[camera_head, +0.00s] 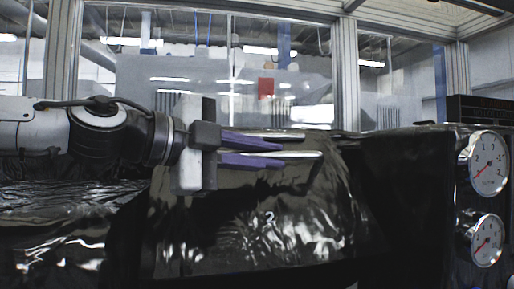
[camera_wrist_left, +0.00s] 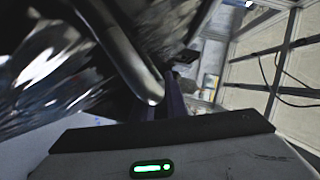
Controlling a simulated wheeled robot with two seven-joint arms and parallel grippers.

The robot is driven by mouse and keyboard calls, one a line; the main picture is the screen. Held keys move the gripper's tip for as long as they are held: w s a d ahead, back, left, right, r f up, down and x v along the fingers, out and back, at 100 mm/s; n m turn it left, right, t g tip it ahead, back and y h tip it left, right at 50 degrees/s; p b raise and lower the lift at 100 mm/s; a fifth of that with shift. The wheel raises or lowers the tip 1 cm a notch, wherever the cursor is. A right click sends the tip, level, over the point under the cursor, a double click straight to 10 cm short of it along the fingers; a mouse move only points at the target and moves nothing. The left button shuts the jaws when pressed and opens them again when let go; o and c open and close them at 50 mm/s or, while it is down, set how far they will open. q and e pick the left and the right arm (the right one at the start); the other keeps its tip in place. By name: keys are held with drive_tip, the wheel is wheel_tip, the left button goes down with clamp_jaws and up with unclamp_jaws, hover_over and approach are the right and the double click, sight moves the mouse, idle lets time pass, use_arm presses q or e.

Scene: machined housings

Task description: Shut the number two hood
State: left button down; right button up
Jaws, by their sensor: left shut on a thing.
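The number two hood (camera_head: 269,240) is a glossy dark, wrinkled-looking panel with a white "2", in the middle of the head view. A silver handle (camera_head: 308,155) runs along its upper part. The hood's face is turned toward me; how far open it stands I cannot tell. My left gripper (camera_head: 281,154) comes in from the left, its purple fingers shut on the handle. In the left wrist view the handle (camera_wrist_left: 128,52) is a curved metal bar running to the fingers (camera_wrist_left: 168,100). My right gripper is not in view.
Two round white gauges (camera_head: 488,163) and (camera_head: 486,240) sit on a dark housing at the right. Another glossy dark surface (camera_head: 50,240) lies at the lower left. Framed windows (camera_head: 230,70) stand behind. The space above the hood is free.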

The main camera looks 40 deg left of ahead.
use_arm(q)
drive_tip(key=shift+s+d+f+m, duration=0.15)
drive_tip(key=shift+s+d+f, duration=0.2)
drive_tip(key=shift+s+d, duration=0.15)
drive_tip(key=shift+s+d+f+m, duration=0.15)
drive_tip(key=shift+s+d+f, duration=0.2)
drive_tip(key=shift+d, duration=0.2)
drive_tip(key=c, duration=1.8)
unclamp_jaws()
drive_tip(key=shift+o, duration=0.2)
drive_tip(key=shift+r, duration=0.15)
wheel_tip(320, 180, up, 3)
drive_tip(key=p, duration=0.3)
wheel_tip(320, 180, up, 7)
hover_over(270, 215)
drive_tip(key=shift+a+p, duration=0.1)
drive_tip(key=shift+p, duration=0.3)
